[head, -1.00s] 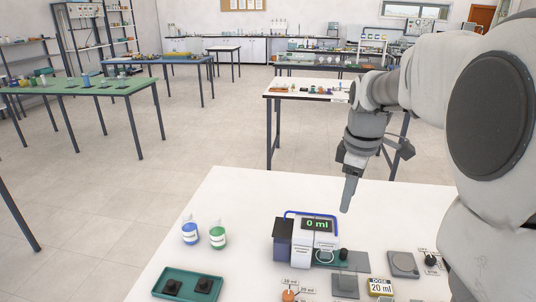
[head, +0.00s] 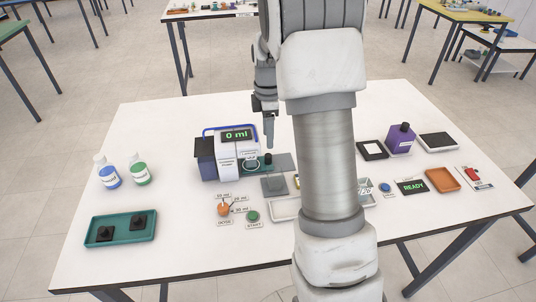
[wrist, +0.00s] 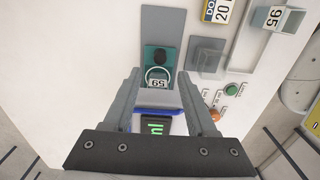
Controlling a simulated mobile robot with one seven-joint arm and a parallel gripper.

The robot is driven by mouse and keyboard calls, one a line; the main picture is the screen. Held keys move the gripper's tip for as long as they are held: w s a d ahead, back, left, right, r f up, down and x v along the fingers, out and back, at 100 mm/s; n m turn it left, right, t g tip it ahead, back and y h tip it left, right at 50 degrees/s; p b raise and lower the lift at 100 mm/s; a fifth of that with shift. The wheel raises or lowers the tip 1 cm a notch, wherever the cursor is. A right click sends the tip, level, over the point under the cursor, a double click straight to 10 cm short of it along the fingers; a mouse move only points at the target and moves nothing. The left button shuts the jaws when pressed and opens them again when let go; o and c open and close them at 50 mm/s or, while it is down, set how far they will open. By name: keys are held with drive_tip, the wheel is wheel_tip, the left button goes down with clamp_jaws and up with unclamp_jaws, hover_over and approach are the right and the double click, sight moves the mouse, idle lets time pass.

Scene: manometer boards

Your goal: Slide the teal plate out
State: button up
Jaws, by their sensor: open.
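A small teal plate (head: 259,170) with a black knob (head: 268,158) sits at the right side of a white dispenser (head: 237,160) reading 0 ml. In the wrist view the teal plate (wrist: 153,68) lies on a grey strip (wrist: 164,24), the knob (wrist: 160,54) on it. A white ring and a tag marked 59 are at its near end. My gripper (wrist: 159,72) is open, its fingers on either side of the plate in this view; contact cannot be told. In the head view my gripper (head: 269,144) points down above the knob, apparently empty.
A teal tray (head: 121,240) with two black pieces is at front left, near blue and green bottles (head: 139,171). A purple bottle (head: 400,138) and pads are at right. My arm hides part of the table.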

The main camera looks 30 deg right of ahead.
sight(268, 155)
wheel_tip(268, 155, down, 8)
drive_tip(key=shift+r+b, duration=0.15)
drive_tip(key=shift+b, duration=0.2)
clamp_jaws()
idle(1.3)
